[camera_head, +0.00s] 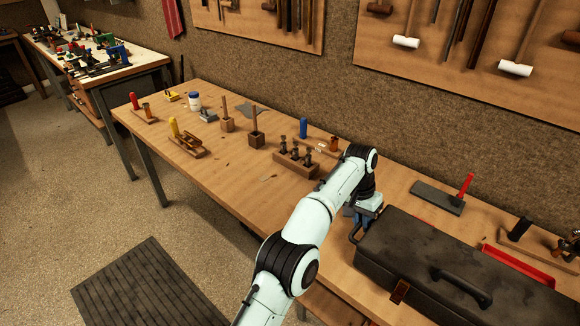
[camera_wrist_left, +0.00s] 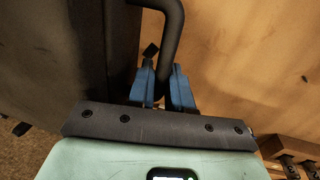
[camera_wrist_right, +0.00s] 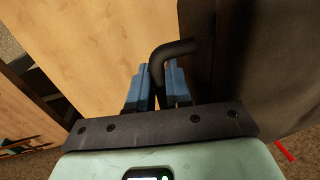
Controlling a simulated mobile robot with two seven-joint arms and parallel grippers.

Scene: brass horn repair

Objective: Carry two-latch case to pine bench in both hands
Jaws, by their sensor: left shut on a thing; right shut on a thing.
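The two-latch case (camera_head: 450,265) is a dark, worn box with a black top handle. It is at the right end of the wooden bench (camera_head: 235,182) in the head view. One brownish latch shows on its front; the other is out of view. My left gripper (camera_head: 366,212) is at its left end, shut on a bent black side handle, as the left wrist view (camera_wrist_left: 165,85) shows. My right gripper (camera_wrist_right: 160,85) is shut on the opposite side handle. I cannot tell whether the case touches the bench top.
Behind the case lie a grey plate with a red-handled tool (camera_head: 438,197) and a red tray (camera_head: 518,266). A wooden block with dark pegs (camera_head: 296,163) stands left of my left arm. Several small tools stand farther left. A ribbed dark mat (camera_head: 150,285) lies on the floor.

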